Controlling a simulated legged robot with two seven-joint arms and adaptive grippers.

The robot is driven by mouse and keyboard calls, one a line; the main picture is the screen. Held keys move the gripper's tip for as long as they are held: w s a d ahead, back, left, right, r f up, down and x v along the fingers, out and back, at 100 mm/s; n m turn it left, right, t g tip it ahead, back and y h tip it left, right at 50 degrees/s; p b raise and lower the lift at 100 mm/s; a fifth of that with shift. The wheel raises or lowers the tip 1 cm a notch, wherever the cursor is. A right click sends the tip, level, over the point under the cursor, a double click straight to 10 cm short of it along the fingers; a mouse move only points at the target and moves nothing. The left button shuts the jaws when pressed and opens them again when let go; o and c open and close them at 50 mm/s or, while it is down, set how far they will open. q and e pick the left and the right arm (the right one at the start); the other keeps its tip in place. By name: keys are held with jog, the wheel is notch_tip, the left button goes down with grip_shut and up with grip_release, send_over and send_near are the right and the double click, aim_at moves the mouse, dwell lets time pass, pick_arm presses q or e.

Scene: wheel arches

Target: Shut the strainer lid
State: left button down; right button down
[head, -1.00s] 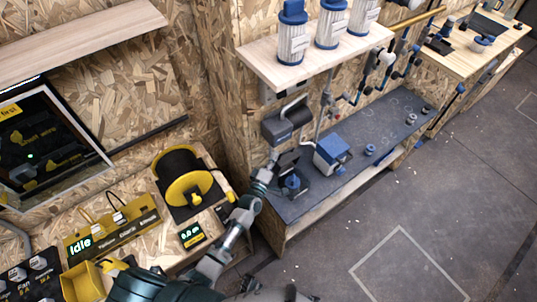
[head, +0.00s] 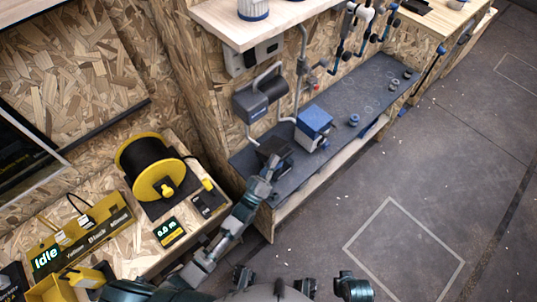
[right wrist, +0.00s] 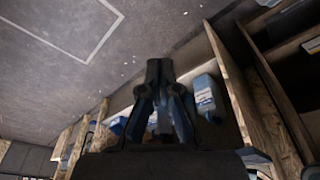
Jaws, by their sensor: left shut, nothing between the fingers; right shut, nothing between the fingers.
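The strainer is a small dark unit at the near left end of the grey bench in the head view. Its dark lid (head: 272,149) shows just beyond my left gripper and looks lowered. The gripper and wrist cover part of the unit, so I cannot tell whether the lid is fully closed. My left gripper (head: 272,166) is shut and empty, right at the lid's near side; contact is unclear. My right gripper (right wrist: 160,92) is shut and empty in the right wrist view, pointing over the floor and away from the strainer.
A blue and white box (head: 314,123) stands right of the strainer on the grey bench (head: 345,113). A dark grey wall unit (head: 260,97) hangs behind it. A black and yellow spool (head: 152,166) stands on the left bench. The floor at right is clear.

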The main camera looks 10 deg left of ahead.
pick_arm(q)
jog(key=shift+s+d+f+m+h+b, duration=0.2)
jog(key=shift+f+m+h+b, duration=0.1)
jog(key=shift+m+h, duration=0.25)
jog(key=shift+s+d+f+m+h+b, duration=0.2)
jog(key=shift+f+m+h, duration=0.15)
jog(key=shift+m, duration=0.3)
pick_arm(e)
jog(key=shift+w+a+r+t, duration=0.2)
jog(key=shift+w+r+t, duration=0.15)
jog(key=shift+r, duration=0.25)
jog(key=shift+w+a+r+t, duration=0.15)
jog(key=shift+w+r+t, duration=0.1)
jog(key=shift+w+r, duration=0.25)
